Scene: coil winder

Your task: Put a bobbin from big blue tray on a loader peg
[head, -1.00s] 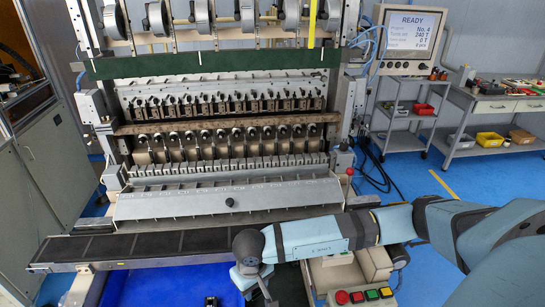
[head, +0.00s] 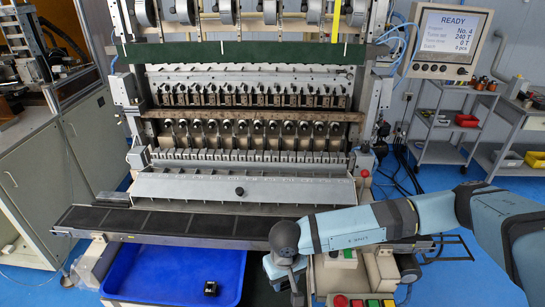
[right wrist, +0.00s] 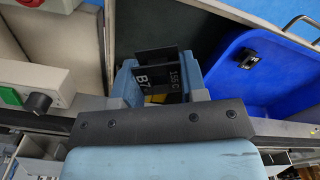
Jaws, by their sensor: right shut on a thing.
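My right gripper (head: 297,293) is low at the front, to the right of the big blue tray (head: 128,278). In the right wrist view (right wrist: 160,80) its light-blue fingers are shut on a black bobbin (right wrist: 155,80) with white markings reading "B7" and "155 C". Another black bobbin (head: 210,288) lies in the tray; it also shows in the right wrist view (right wrist: 250,60). The tray's blue wall shows there too (right wrist: 228,88). I cannot clearly pick out a loader peg; a row of spindles (head: 258,128) runs across the winder. My left gripper is not in view.
A dark ledge (head: 150,222) crosses the winder's front behind the tray. A control box with coloured buttons (head: 357,302) stands just right of my right gripper. A screen (head: 447,40) reads "READY". Carts stand at the right.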

